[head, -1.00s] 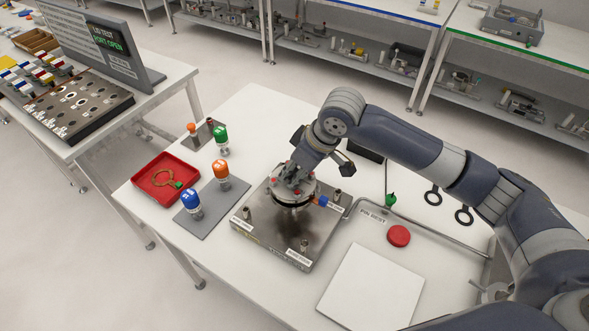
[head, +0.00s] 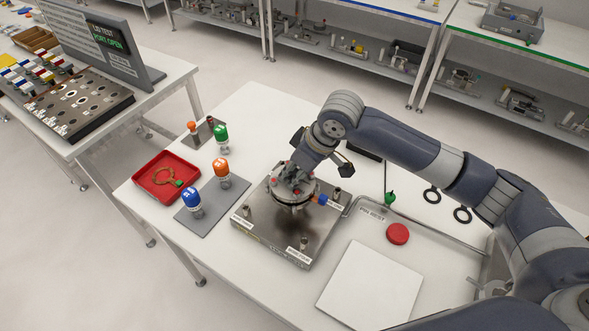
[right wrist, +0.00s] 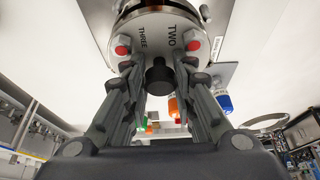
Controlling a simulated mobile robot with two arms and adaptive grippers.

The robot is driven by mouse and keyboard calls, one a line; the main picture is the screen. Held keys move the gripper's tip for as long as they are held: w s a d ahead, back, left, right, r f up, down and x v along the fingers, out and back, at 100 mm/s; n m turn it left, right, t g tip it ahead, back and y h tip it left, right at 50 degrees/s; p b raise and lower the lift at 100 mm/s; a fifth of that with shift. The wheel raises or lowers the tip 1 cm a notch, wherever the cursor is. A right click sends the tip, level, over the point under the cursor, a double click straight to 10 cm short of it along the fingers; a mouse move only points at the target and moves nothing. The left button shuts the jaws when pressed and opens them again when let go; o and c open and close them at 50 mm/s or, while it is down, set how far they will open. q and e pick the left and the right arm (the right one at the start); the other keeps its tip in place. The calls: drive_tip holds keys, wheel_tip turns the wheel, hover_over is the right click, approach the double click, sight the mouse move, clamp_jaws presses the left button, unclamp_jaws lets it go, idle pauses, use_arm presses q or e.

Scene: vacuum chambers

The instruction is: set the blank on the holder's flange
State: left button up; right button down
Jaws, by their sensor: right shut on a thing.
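My right gripper (head: 293,172) is over the steel holder plate (head: 262,234), pointing down. It is shut on the dark knob (right wrist: 159,76) at the middle of a round metal disc, which looks like the blank (right wrist: 160,30). In the right wrist view the labels TWO and THREE and red-tipped bolts show around the disc's face. In the head view the disc (head: 282,190) sits low over the middle of the holder, roughly level. The holder's flange is hidden beneath it, so I cannot tell whether they touch. My left gripper is not in view.
A blue-ended part (head: 322,200) sticks out beside the disc. Blue (head: 192,198), orange (head: 221,168) and green (head: 221,133) capped items and a red tray (head: 160,168) stand left. A red disc (head: 397,234) and white pad (head: 370,286) lie right.

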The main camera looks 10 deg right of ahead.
drive_tip(key=shift+w, duration=0.1)
idle(0.3)
drive_tip(key=shift+f+p, duration=0.4)
drive_tip(key=shift+p, duration=0.25)
idle(0.8)
drive_tip(key=c, duration=1.2)
unclamp_jaws()
drive_tip(key=shift+c, duration=0.2)
drive_tip(key=shift+s+f, duration=0.25)
drive_tip(key=shift+f, duration=0.05)
drive_tip(key=shift+w+r, duration=0.1)
